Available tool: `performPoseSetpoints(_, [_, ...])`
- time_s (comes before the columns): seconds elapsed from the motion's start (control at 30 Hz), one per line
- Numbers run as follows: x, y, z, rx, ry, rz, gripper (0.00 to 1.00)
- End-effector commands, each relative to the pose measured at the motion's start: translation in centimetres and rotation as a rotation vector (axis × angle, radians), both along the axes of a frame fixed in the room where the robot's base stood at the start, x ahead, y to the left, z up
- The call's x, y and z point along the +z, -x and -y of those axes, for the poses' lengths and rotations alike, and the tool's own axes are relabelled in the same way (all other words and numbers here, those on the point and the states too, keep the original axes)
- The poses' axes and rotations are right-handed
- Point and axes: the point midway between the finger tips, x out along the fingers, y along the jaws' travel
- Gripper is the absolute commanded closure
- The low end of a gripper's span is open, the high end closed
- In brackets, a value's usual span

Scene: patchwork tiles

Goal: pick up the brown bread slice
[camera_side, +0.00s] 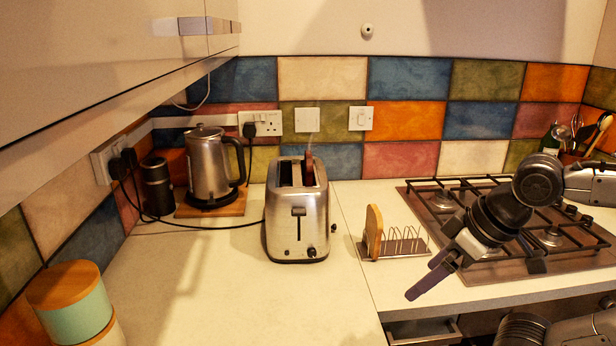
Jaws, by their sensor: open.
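A dark brown bread slice (308,166) stands upright in the right slot of the silver toaster (297,225), with its upper part showing and the rest hidden inside. A lighter, tan bread slice (374,231) stands upright at the left end of the wire toast rack (405,244). My gripper (421,279) is open and empty, to the right of both slices. It hangs near the worktop's front edge, in front of the hob, and is apart from the rack and the toaster.
A kettle (209,168) on a wooden board and a dark canister (157,187) stand behind left of the toaster. A gas hob (468,277) with raised grates fills the right. A green pot with a wooden lid (72,300) is at front left. The worktop (200,290) before the toaster is clear.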

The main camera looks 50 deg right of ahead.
Motion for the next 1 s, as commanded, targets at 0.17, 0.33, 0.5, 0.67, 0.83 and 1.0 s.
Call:
performPoseSetpoints(0.17, [0.0,0.0,0.0,0.0,0.0,0.0,0.0])
performPoseSetpoints(0.33, [0.0,0.0,0.0,0.0,0.0,0.0,0.0])
performPoseSetpoints(0.5, [0.0,0.0,0.0,0.0,0.0,0.0,0.18])
performPoseSetpoints(0.67, [0.0,0.0,0.0,0.0,0.0,0.0,0.45])
performPoseSetpoints(0.83, [0.0,0.0,0.0,0.0,0.0,0.0,0.45])
performPoseSetpoints(1.0, [-0.08,0.16,0.0,-0.019,-0.01,-0.008,0.45])
